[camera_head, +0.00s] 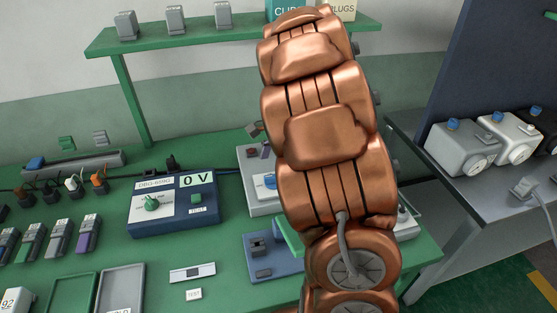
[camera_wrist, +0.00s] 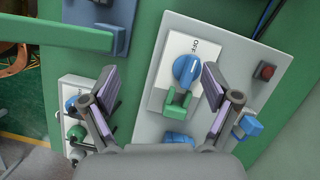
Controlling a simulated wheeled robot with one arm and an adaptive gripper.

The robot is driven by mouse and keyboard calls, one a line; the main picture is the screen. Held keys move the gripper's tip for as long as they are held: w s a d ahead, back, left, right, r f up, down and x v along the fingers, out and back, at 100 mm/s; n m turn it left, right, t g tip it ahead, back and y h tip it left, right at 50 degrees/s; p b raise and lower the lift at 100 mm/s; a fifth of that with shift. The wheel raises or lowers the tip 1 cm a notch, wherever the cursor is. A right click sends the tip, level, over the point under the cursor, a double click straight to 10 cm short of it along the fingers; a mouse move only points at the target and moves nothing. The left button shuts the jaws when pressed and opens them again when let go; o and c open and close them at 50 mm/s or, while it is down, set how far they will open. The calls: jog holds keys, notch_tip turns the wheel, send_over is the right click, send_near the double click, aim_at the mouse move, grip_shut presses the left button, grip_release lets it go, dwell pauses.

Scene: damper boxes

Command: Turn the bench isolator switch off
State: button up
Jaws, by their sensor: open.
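The bench isolator looks to be the pale grey box (camera_wrist: 150,135) with a white plate carrying a round blue knob (camera_wrist: 187,69). A green bracket-like piece (camera_wrist: 178,103) sits just below the knob. My gripper (camera_wrist: 158,85) is open and empty, its two fingers over the box on either side of the knob, apparently not touching it. In the head view the box (camera_head: 258,199) and its blue knob (camera_head: 268,181) show at the left of my arm, which hides the rest and my gripper.
A dark red button (camera_wrist: 266,71) and blue parts (camera_wrist: 248,125) sit on the same box. A blue meter reading 0 V (camera_head: 172,207) stands to the left on the green bench. A blue-grey block (camera_head: 270,265) lies in front. Grey units (camera_head: 463,148) stand on the right table.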

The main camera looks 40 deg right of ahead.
jog(key=s+a+r+n+g+h+b, duration=0.2)
jog(key=s+a+n, duration=1)
jog(key=s+a, duration=0.3)
jog(key=shift+s+a+n, duration=0.25)
jog(key=shift+s+n, duration=0.05)
jog(key=shift+s, duration=0.9)
jog(key=s+a+n+h, duration=0.1)
jog(key=s+a+n, duration=0.1)
jog(key=s+n, duration=0.4)
jog(key=shift+s+a+f, duration=0.2)
jog(key=shift+s+f, duration=0.25)
jog(key=shift+s, duration=0.6)
jog(key=shift+c, duration=0.3)
